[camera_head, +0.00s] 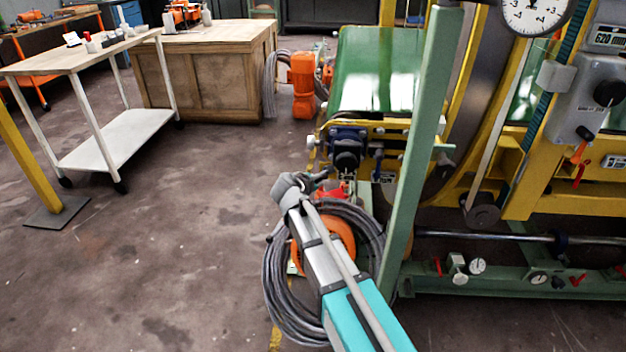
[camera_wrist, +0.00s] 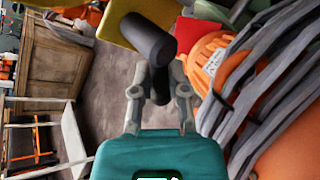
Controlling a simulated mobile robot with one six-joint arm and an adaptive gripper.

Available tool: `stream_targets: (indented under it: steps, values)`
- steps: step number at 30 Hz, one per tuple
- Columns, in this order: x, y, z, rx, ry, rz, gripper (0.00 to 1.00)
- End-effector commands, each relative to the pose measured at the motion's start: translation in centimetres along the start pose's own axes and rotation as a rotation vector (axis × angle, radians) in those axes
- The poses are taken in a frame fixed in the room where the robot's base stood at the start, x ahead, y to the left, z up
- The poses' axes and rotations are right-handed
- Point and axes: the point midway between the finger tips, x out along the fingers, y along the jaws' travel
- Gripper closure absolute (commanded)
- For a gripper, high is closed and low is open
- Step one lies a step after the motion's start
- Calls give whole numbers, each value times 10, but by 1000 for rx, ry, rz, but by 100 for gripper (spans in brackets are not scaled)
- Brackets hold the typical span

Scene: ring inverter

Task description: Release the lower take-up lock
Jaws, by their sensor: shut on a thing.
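My gripper (camera_wrist: 160,92) is shut on a black cylindrical handle (camera_wrist: 148,40), which runs between its fingertips in the wrist view. I cannot tell for sure whether this handle belongs to the lower take-up lock. A red part (camera_wrist: 196,34) lies just to the right of the handle. In the head view my gripper (camera_head: 326,180) reaches in at the end of the green conveyor (camera_head: 375,75), below a dark bearing block (camera_head: 347,148). A red part (camera_head: 334,191) shows close beside it. The fingertips and what they grip are too small to make out there.
An orange hose reel (camera_head: 335,243) wound with grey hose (camera_head: 283,300) stands close beside my arm. A green upright post (camera_head: 420,150) is right of it. Red-handled fittings (camera_head: 437,266) line the lower green rail. A trolley (camera_head: 120,140) stands left; open floor lies between.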

Motion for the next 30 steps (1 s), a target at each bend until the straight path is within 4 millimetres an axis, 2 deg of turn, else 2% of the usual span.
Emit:
stream_targets:
  steps: [5,6,11,23,30]
  values:
    - [1,0,0,-1,-1,2,100]
    - [1,0,0,-1,-1,2,73]
    - [1,0,0,-2,-2,1,45]
    - [0,0,-1,-3,-5,-1,45]
    - [-5,-2,-15,-23,-57,-17,45]
